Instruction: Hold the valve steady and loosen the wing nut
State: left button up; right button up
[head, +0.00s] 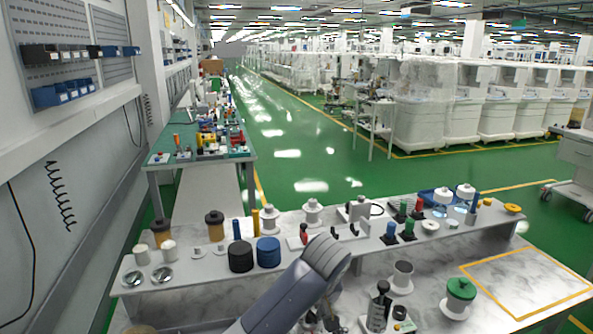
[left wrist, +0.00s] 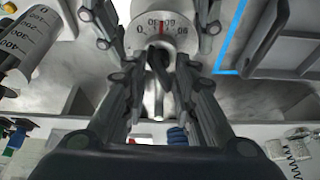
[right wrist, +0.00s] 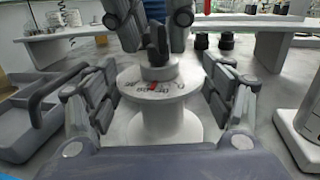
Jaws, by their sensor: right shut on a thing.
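The valve is a white, spool-shaped body with a numbered dial and a red mark. It stands upright in the right wrist view (right wrist: 165,125) and its dial shows in the left wrist view (left wrist: 163,27). The black wing nut (right wrist: 157,42) sits on top of it and also shows in the left wrist view (left wrist: 159,58). In the head view my left arm mostly hides this spot.
A grey tray (right wrist: 40,115) stands beside the valve in the right wrist view, with a white-based object (right wrist: 300,130) on the other side. A graduated cylinder (head: 378,308) and a green-topped spool (head: 460,293) stand on the bench. The yellow-outlined area (head: 530,283) is clear.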

pick_arm(q)
jog(key=m, duration=0.2)
jog(key=m+h, duration=0.1)
jog(key=m, duration=0.1)
jog(key=shift+a+h, duration=0.2)
jog(key=shift+h, duration=0.1)
jog(key=m+h, duration=0.1)
jog(key=m, duration=0.4)
jog(key=shift+a+h, duration=0.1)
jog(key=shift+h, duration=0.3)
jog(key=m+g+h, duration=0.1)
jog(key=m, duration=0.3)
jog(key=shift+w, duration=0.15)
jog(key=m+g+h, duration=0.1)
jog(key=m, duration=0.2)
jog(key=shift+m+g, duration=0.3)
jog(key=shift+m, duration=0.1)
jog(key=shift+w+a+r+m, duration=0.15)
jog(key=shift+r+m, duration=0.15)
jog(key=shift+r, duration=0.15)
jog(key=v, duration=1.1)
jog(key=w+r+t, duration=0.6)
jog(key=w+t, duration=0.1)
jog(key=w, duration=0.5)
jog(key=w+r+m+t, duration=0.2)
jog(key=w+r+t, duration=0.3)
jog(key=r, duration=0.5)
jog(key=shift+w+d+r+t, duration=0.2)
jog(key=shift+w+d+t, duration=0.2)
jog(key=shift+w, duration=0.05)
